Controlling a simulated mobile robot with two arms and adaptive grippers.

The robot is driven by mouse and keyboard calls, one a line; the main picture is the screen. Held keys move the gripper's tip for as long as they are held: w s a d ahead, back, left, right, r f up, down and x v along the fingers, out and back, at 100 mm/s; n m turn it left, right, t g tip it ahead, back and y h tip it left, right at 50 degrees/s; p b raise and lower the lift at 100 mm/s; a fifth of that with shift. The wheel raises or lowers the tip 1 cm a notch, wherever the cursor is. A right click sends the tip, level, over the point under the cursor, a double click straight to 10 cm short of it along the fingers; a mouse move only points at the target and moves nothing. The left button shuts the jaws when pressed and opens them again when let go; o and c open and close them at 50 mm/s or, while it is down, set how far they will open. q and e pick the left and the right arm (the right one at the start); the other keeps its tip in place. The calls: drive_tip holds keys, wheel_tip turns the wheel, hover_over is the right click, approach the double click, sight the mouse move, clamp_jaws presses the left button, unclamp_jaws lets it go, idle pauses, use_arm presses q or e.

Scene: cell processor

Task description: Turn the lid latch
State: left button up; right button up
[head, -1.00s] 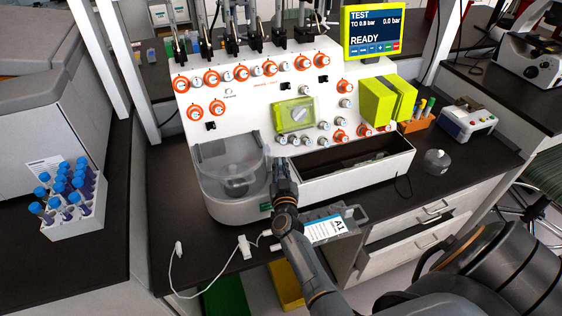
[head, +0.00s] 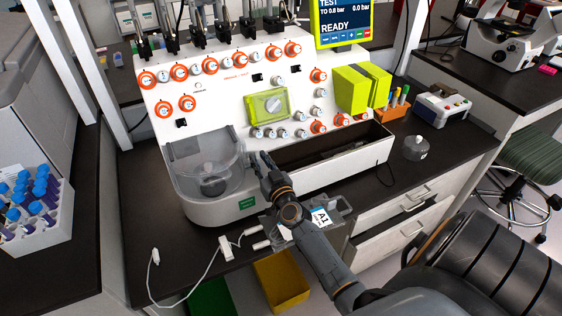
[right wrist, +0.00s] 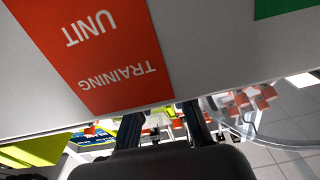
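The cell processor (head: 215,105) is a white machine with orange-ringed knobs. A clear round lid (head: 208,160) covers the chamber at its front left. I cannot clearly make out the lid latch; the area beside the lid is partly hidden by my right gripper. My right gripper (head: 260,157) is just right of the chamber, with its fingers pointing toward the machine. In the right wrist view its two dark fingers (right wrist: 160,128) are apart with nothing between them. The clear lid edge (right wrist: 262,130) shows to their right there. My left gripper is out of view.
An open trough (head: 335,152) lies right of my right gripper. A red training label (right wrist: 92,50) is on the surface close to my wrist camera. A white cable (head: 190,287) lies at the counter's front. A tube rack (head: 40,235) stands left. A yellow bin (head: 281,282) is below.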

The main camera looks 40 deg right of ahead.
drive_tip(key=a+b+v, duration=0.1)
drive_tip(key=v, duration=1.3)
drive_tip(key=a+f+n+g+y, duration=0.1)
drive_tip(key=a+f+n, duration=0.1)
drive_tip(key=a, duration=0.1)
drive_tip(key=s+a+f+n+g+y, duration=0.1)
drive_tip(key=a+f+n+g+y, duration=0.1)
drive_tip(key=a+f, duration=0.1)
drive_tip(key=a+f+n+g+y, duration=0.1)
drive_tip(key=a+f+n+y, duration=0.1)
drive_tip(key=a+f, duration=0.1)
drive_tip(key=shift+s+a+f+n+g, duration=0.1)
drive_tip(key=shift+s+a+n+g, duration=0.15)
drive_tip(key=shift+s+n+g, duration=0.15)
drive_tip(key=s+f+g, duration=0.1)
drive_tip(key=s+f+n+g, duration=0.1)
drive_tip(key=f, duration=0.1)
drive_tip(key=s+f+g, duration=0.1)
drive_tip(key=s+f, duration=0.1)
drive_tip(key=shift+a+n+p, duration=0.3)
drive_tip(key=shift+n+p, duration=0.05)
drive_tip(key=shift+n, duration=0.05)
drive_tip(key=s+d+f+n+g+h, duration=0.1)
drive_tip(key=s+d+f+g+h, duration=0.1)
drive_tip(key=s+d+f+h, duration=0.1)
drive_tip(key=shift+s+d+g, duration=0.15)
drive_tip(key=shift+s+g, duration=0.15)
drive_tip(key=shift+s, duration=0.25)
